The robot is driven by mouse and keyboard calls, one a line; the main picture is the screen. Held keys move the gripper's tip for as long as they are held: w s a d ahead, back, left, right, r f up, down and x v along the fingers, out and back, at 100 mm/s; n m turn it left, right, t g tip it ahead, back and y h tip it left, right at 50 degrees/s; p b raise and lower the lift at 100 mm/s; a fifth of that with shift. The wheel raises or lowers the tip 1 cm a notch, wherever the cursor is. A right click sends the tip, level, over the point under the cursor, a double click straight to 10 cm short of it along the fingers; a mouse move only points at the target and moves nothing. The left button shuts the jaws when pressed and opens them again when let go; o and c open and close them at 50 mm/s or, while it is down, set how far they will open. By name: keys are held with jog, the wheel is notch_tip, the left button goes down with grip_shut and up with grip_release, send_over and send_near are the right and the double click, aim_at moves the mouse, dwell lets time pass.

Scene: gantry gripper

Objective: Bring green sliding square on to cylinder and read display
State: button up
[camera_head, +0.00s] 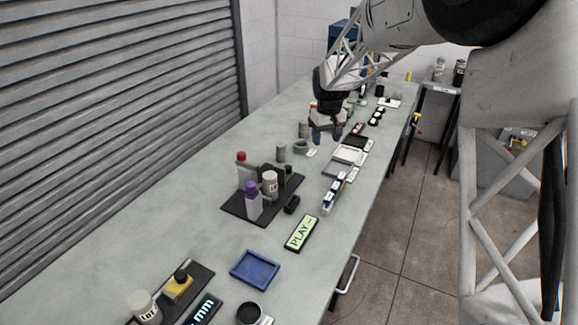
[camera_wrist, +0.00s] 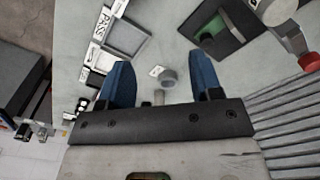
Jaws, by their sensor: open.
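My gripper (camera_head: 327,136) hangs above the far half of the bench, open and empty. Its two blue fingers stand wide apart in the wrist view (camera_wrist: 161,88). A short grey ring-like cylinder (camera_wrist: 168,78) shows between the fingers, apart from them; it also appears on the bench in the head view (camera_head: 301,147). A display reading "PLAY-" (camera_head: 302,233) lies near the right edge, and one reading "mm" (camera_head: 203,311) is at the bottom, partly cut off. I cannot pick out the green sliding square with certainty.
A dark tray (camera_head: 238,208) holds several bottles. A blue tray (camera_head: 255,268) lies nearer, and a blue-and-white device (camera_head: 336,193) lies near the bench's right edge. The bench (camera_head: 150,220) is clear at left, beside the shutter.

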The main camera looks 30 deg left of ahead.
jog(key=n, duration=0.2)
send_over(288, 167)
notch_tip(288, 167, down, 10)
jog(key=shift+r, duration=0.25)
jog(key=shift+f, duration=0.1)
jog(key=shift+f, duration=3.8)
